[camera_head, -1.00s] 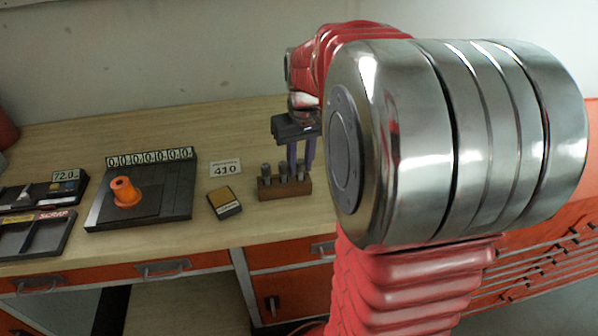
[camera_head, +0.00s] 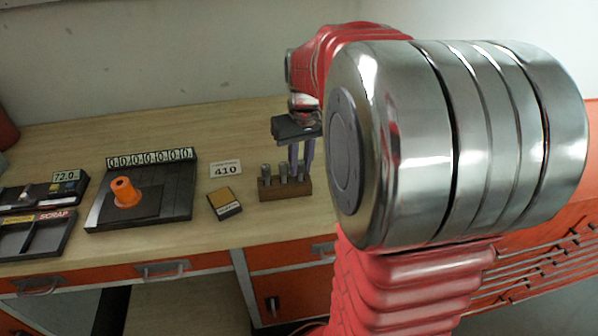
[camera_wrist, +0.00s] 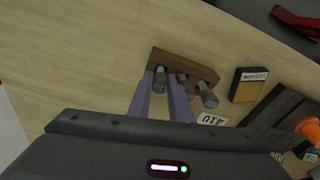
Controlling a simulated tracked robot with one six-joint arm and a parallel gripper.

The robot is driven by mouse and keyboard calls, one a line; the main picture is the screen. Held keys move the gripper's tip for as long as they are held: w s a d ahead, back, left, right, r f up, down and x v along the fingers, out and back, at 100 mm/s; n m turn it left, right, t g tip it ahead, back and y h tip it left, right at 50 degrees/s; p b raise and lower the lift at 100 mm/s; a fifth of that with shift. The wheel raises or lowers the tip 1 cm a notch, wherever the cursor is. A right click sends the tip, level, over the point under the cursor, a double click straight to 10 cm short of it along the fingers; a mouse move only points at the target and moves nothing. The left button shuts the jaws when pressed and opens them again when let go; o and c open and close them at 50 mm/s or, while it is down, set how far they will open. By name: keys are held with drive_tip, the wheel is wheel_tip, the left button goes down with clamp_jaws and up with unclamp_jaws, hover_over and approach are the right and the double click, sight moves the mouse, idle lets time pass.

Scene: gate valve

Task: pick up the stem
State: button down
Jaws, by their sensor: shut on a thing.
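Grey stems stand upright in a small brown wooden rack (camera_head: 286,190), which also shows in the wrist view (camera_wrist: 188,63). My gripper (camera_head: 301,168) points down at the rack's right end. Its two purple fingers (camera_wrist: 161,88) are shut on the rightmost stem (camera_wrist: 160,80), one on each side. That stem is still in the rack, and in the head view the fingers partly cover it. Two other stems, the middle one (camera_head: 283,171) and the left one (camera_head: 265,172), stand free beside it.
A black and yellow box (camera_head: 225,203) lies left of the rack, with a "410" card (camera_head: 226,169) behind it. Further left, an orange valve body (camera_head: 125,192) stands on a dark fixture (camera_head: 160,205). Dark trays (camera_head: 35,234) lie at far left. The bench behind is clear.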

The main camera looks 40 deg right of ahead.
drive_tip(key=shift+r, duration=0.1)
wheel_tip(320, 180, up, 10)
drive_tip(key=shift+f, duration=0.2)
drive_tip(key=shift+r, duration=0.15)
drive_tip(key=shift+s, duration=0.1)
idle(0.7)
